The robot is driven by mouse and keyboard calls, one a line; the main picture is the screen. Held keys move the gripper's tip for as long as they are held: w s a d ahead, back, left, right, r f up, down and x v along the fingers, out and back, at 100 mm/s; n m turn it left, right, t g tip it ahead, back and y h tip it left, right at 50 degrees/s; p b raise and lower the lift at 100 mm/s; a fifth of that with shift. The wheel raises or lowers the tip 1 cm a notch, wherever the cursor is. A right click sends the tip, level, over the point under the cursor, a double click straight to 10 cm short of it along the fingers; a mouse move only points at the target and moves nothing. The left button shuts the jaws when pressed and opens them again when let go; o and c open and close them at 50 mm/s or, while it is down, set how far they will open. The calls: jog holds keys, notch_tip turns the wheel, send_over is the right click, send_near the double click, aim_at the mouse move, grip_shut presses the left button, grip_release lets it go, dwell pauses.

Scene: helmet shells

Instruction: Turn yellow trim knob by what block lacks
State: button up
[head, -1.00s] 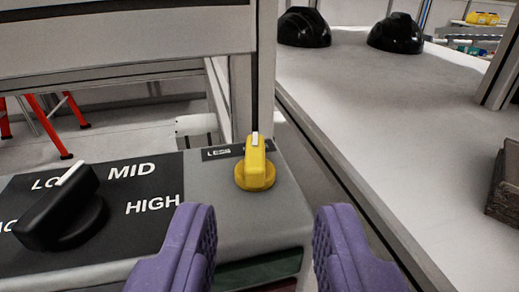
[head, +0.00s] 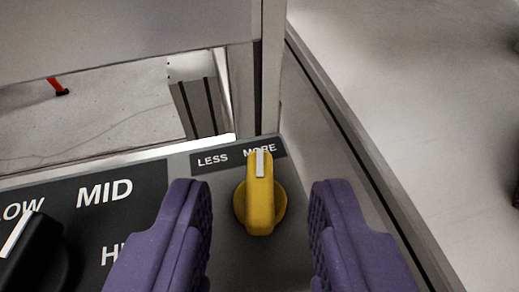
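The yellow trim knob (head: 259,205) stands on the grey panel, with its white pointer line facing away from me, just under the word MORE. A black label (head: 238,157) behind it reads LESS on the left and MORE on the right, with MORE partly covered by the knob's tip. My gripper (head: 258,205) is open, its purple fingers on either side of the knob with a gap on both sides; I see no contact. No block can be made out in this view.
A black knob (head: 35,255) with a white line sits at the lower left on a black plate (head: 130,205) marked LOW, MID and a partly hidden word. A grey frame post (head: 270,70) rises close behind the yellow knob. A pale table top (head: 420,110) lies to the right.

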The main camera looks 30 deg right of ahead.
jog(key=shift+w+d+f, duration=0.25)
jog(key=shift+w+d, duration=0.05)
jog(key=shift+w, duration=0.25)
jog(key=shift+c, duration=0.4)
grip_shut()
